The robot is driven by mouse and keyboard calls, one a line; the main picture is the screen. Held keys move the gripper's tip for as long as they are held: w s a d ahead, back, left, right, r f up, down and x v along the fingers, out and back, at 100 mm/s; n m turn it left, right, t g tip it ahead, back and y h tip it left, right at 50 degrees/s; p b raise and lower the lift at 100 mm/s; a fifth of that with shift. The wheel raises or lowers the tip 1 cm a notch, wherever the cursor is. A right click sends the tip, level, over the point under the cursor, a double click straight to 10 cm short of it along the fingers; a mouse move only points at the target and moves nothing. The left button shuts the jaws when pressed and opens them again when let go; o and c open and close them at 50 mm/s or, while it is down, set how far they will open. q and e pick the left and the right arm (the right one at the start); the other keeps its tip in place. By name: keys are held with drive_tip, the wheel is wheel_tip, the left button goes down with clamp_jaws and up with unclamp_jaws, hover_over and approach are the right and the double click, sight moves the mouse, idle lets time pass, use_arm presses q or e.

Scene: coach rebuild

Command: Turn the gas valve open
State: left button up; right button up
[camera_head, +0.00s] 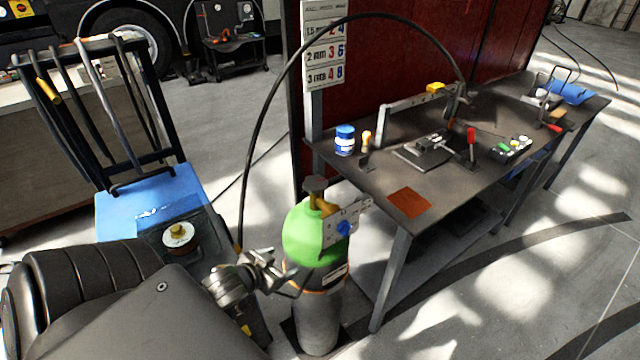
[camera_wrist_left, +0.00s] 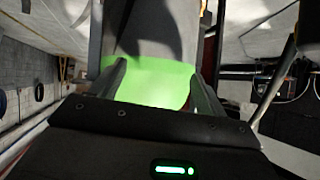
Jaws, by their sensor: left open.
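A gas cylinder (camera_head: 318,318) with a bright green shoulder stands upright on the floor, left of the workbench. On top is the gas valve, with a dark handwheel (camera_head: 316,184) above a brass body. A metal plate with a blue knob (camera_head: 343,228) sits at the valve's right side. My left gripper (camera_head: 284,273) is open, low at the cylinder's left side and below the handwheel. In the left wrist view the green shoulder (camera_wrist_left: 155,80) shows between the fingers; I cannot tell whether they touch it. The handwheel does not show there. My right gripper is not in view.
A workbench (camera_head: 409,203) with tools and a blue-white can (camera_head: 345,139) stands to the right. A dark hose (camera_head: 250,150) arches overhead to the bench. A blue cart (camera_head: 130,210) with a black frame stands left.

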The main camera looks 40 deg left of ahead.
use_arm(q)
drive_tip(key=w+a+r+m+t+h, duration=0.1)
drive_tip(key=w+r+t, duration=0.1)
drive_tip(key=r, duration=0.3)
drive_tip(key=w+a+r+t+h, duration=0.2)
drive_tip(key=r, duration=0.4)
drive_tip(key=m+t+h, duration=0.1)
drive_tip(key=m+h, duration=0.2)
drive_tip(key=h, duration=0.2)
approach(320, 179)
drive_tip(key=shift+t+y, duration=0.3)
drive_tip(key=p+x, duration=0.1)
drive_tip(key=x, duration=0.7)
drive_tip(key=shift+d+f+p, duration=0.15)
drive_tip(key=shift+d+p, duration=0.1)
drive_tip(key=shift+p, duration=0.1)
drive_tip(key=shift+x, duration=0.85)
drive_tip(key=shift+f, duration=0.1)
